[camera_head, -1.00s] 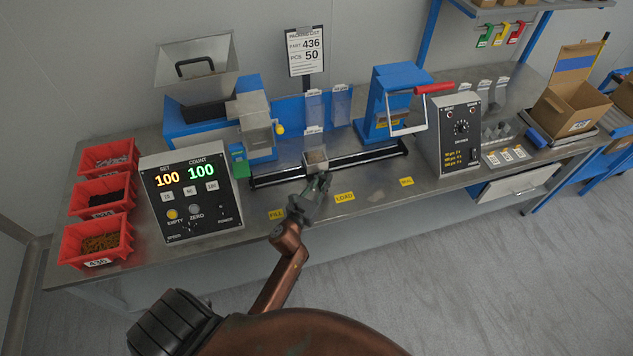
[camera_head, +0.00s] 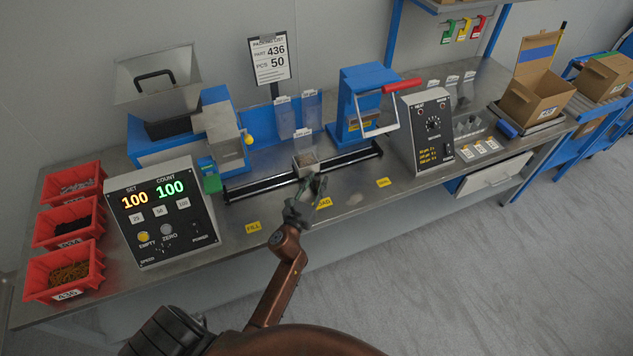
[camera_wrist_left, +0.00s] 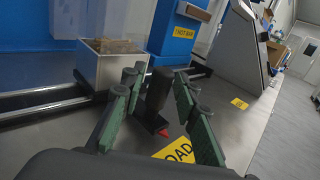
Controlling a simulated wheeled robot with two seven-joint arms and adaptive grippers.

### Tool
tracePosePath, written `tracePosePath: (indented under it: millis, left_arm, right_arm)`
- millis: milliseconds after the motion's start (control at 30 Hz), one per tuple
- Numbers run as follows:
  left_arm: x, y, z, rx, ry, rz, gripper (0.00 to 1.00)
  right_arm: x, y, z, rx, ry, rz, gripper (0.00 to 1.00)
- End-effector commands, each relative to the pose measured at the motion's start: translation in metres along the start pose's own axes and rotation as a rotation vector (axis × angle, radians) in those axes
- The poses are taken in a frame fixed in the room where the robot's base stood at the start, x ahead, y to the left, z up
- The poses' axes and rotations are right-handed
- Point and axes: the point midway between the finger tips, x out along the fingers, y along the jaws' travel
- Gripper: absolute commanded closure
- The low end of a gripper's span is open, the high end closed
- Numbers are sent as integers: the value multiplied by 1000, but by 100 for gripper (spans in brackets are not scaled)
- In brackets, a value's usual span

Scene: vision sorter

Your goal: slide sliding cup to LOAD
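The sliding cup (camera_head: 305,163) is a small open metal box on the dark rail (camera_head: 255,187), near the rail's middle, with brownish contents. It also shows in the left wrist view (camera_wrist_left: 110,70). A dark upright handle (camera_wrist_left: 159,88) stands at its near right side, with a red tip at its foot beside the yellow LOAD label (camera_wrist_left: 178,151). In the head view my gripper partly covers that label (camera_head: 325,202). My right gripper is not in view.
The yellow FILL label (camera_head: 253,227) lies to the left and another yellow label (camera_head: 383,182) to the right. A blue press (camera_head: 365,100) with a red-ended lever stands behind the rail. The counter box (camera_head: 162,212) and control box (camera_head: 428,130) flank the rail.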

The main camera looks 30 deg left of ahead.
Motion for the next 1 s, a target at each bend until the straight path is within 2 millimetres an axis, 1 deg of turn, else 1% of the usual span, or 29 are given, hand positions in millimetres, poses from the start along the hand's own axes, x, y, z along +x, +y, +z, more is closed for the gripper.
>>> tracePosePath:
  millis: [67,367,467,700,800,900,1000]
  left_arm:
    - [0,0,0,0,0,-1,66]
    - [-3,0,0,0,0,0,66]
    - [-13,0,-1,0,1,0,66]
    - [-53,0,-1,-1,2,0,66]
    - [-65,0,-1,0,1,0,66]
    - [-72,0,0,-1,0,0,66]
    - [-75,0,0,-1,0,0,66]
  right_arm:
    - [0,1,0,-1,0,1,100]
    - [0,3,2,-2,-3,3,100]
    - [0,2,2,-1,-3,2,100]
    - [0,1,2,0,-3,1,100]
    - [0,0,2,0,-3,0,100]
    - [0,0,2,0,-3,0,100]
    - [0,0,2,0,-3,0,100]
